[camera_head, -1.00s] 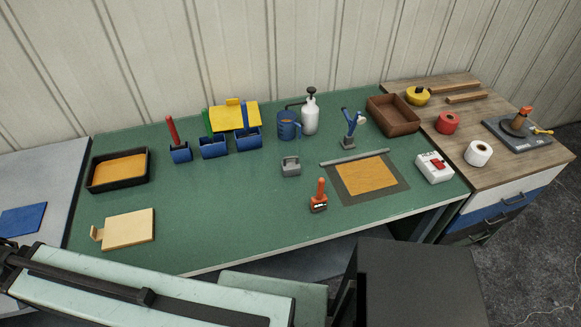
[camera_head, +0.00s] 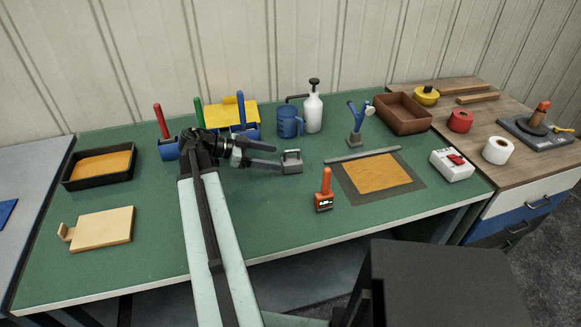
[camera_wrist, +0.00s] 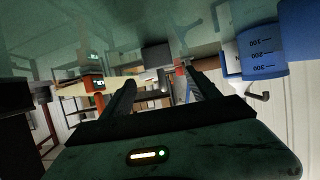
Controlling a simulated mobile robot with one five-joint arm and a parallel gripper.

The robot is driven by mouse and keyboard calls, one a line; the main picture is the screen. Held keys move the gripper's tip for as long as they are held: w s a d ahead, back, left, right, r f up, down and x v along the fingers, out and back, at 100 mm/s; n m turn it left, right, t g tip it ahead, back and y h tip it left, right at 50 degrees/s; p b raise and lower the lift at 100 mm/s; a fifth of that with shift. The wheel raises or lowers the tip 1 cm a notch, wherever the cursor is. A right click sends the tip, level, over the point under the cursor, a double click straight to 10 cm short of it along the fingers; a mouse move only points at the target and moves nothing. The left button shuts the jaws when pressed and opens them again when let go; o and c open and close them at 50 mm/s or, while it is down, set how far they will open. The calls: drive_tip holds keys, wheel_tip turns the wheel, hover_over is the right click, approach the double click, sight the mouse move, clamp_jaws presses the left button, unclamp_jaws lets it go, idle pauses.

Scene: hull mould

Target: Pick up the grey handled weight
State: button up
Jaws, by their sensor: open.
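The grey handled weight (camera_head: 291,165) stands upright on the green table, handle up, near the table's middle. My gripper (camera_head: 277,156) is open and empty, its fingers pointing right, with the tips just left of the weight in the head view. In the wrist view, where the tabletop appears at the top, the grey weight (camera_wrist: 156,54) shows beyond and between the spread fingertips of my gripper (camera_wrist: 160,82). The fingers do not appear closed around it; whether a tip touches it I cannot tell.
A blue jug (camera_head: 289,122) and a white spray bottle (camera_head: 313,110) stand behind the weight. An orange-handled device (camera_head: 324,195) stands in front right. A grey bar (camera_head: 362,155) and a mat (camera_head: 410,190) lie right. Blue bins (camera_head: 168,150) are behind my arm.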

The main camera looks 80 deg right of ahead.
sight(283, 158)
drive_tip(key=b+x, duration=0.2)
drive_tip(key=x, duration=0.5)
drive_tip(key=shift+s+d+f+b, duration=0.15)
drive_tip(key=shift+s+f+b, duration=0.1)
drive_tip(key=shift+b, duration=0.15)
drive_tip(key=shift+r, duration=0.1)
clamp_jaws()
